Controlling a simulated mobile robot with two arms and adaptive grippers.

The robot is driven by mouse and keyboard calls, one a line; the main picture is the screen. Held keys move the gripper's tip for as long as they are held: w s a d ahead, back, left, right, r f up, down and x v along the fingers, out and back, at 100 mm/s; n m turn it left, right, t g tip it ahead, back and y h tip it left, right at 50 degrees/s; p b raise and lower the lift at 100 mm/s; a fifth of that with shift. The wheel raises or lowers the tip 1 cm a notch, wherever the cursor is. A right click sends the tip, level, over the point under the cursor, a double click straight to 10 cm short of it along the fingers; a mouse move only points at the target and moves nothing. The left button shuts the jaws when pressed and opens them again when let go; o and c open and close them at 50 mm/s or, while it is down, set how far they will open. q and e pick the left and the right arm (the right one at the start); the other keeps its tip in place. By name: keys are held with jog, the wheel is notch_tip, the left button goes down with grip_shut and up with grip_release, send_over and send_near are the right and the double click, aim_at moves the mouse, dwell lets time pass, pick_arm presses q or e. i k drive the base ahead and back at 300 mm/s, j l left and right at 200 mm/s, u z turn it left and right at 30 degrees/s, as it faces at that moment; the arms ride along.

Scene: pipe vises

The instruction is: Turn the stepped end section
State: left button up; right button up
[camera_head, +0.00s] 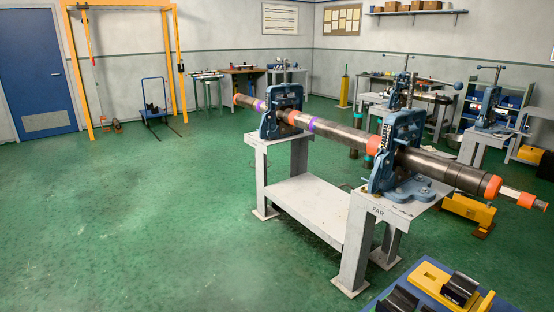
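A long grey pipe assembly (345,135) lies across two blue pipe vises on a grey stand. The far vise (281,110) is left of centre and the near vise (398,152) is right of centre. The pipe carries orange and purple bands. At the right, beyond the near vise, a thicker dark section (445,170) ends in an orange ring. A thinner stepped end section (515,194) sticks out past it, with a pale middle and an orange tip. Neither of my grippers shows.
The grey stand (310,197) has a low shelf and is marked "FAR". A blue-topped surface with yellow and black blocks (460,288) is at the bottom right. Other vise stands (490,130) fill the right rear. The green floor (150,220) at left is clear.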

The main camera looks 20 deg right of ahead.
aim_at(476, 181)
jog(key=i+j+u, duration=0.2)
jog(key=i, duration=0.55)
jog(key=i+u, duration=0.15)
jog(key=i, duration=0.6)
jog(key=i+l+z, duration=0.2)
jog(key=i+z, duration=0.3)
jog(key=i+l+z, duration=0.1)
jog(key=i+z, duration=0.2)
jog(key=z, duration=0.2)
jog(key=i+j+z, duration=0.1)
jog(key=i+z, duration=0.25)
jog(key=z, duration=0.15)
jog(key=i+j+z, duration=0.3)
jog(key=z, duration=0.2)
jog(key=i, duration=0.1)
